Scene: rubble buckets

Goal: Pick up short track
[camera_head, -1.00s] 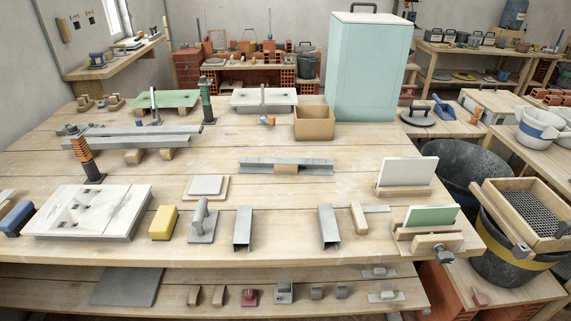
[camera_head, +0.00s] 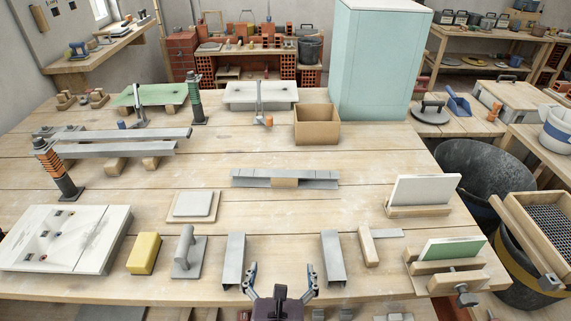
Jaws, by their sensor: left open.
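Two short grey metal tracks lie on the workbench near its front edge: a left short track (camera_head: 234,261) and a right short track (camera_head: 332,258). Both are channel pieces pointing away from me. My left gripper (camera_head: 281,270) comes in at the bottom middle, between the near ends of the two tracks. Its two fingers are spread wide and empty. The left finger shows close to the near end of the left track; whether they touch I cannot tell. My right gripper is not in view.
A grey float (camera_head: 187,254) and a yellow block (camera_head: 145,254) lie left of the tracks. A wooden-handled tool (camera_head: 368,246) lies to the right, beside a clamped green board (camera_head: 452,249). A longer grey rail (camera_head: 310,180) lies behind. Bare bench separates the tracks.

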